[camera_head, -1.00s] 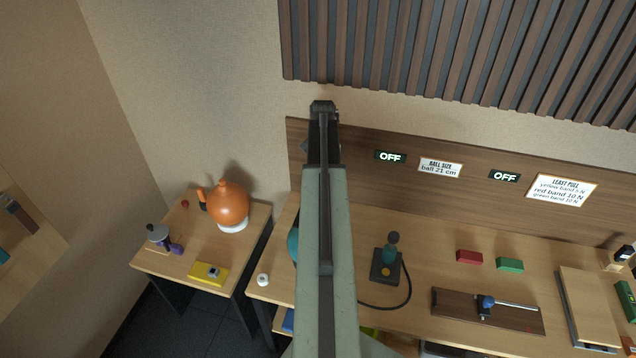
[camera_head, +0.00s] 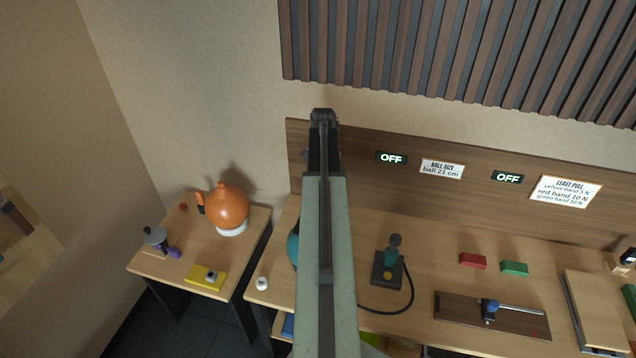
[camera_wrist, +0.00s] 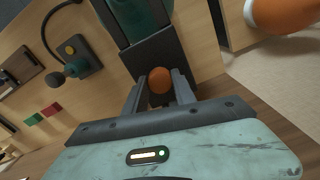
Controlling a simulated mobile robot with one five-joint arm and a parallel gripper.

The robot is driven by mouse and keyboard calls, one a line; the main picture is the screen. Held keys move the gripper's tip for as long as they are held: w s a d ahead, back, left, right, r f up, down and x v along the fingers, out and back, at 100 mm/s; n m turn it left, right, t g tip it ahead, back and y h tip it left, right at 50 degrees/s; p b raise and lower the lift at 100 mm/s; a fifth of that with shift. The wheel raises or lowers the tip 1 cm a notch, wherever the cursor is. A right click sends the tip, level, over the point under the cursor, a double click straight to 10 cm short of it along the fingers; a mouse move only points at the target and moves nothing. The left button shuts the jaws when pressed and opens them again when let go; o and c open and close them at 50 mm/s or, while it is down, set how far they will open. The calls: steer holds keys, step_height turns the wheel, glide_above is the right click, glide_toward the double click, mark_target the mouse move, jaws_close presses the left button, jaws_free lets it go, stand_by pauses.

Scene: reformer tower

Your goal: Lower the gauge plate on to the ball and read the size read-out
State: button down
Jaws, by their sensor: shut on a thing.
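My gripper (camera_wrist: 159,92) is shut on an orange-brown round knob (camera_wrist: 159,78), with one finger on each side. A dark grey plate (camera_wrist: 160,55), which looks like the gauge plate, lies just behind the knob. The teal ball (camera_wrist: 150,12) shows beyond the plate; whether they touch is unclear. In the head view my arm hides the plate and most of the teal ball (camera_head: 292,248). A read-out (camera_head: 391,158) left of the ball size card (camera_head: 441,169) shows OFF. The card says ball 21 cm.
A second OFF read-out (camera_head: 507,178) is further right. A joystick box (camera_head: 388,268) with a cable stands right of my arm, near red (camera_head: 473,260) and green (camera_head: 514,268) blocks. A side table on the left carries an orange round vessel (camera_head: 228,210).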

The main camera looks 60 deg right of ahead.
steer(key=shift+w, duration=0.1)
steer(key=shift+f+b, duration=1.2)
steer(key=shift+b, duration=0.05)
steer(key=shift+a+f+b, duration=0.1)
steer(key=shift+f+b, duration=0.15)
steer(key=shift+b, duration=0.05)
steer(key=shift+f, duration=0.1)
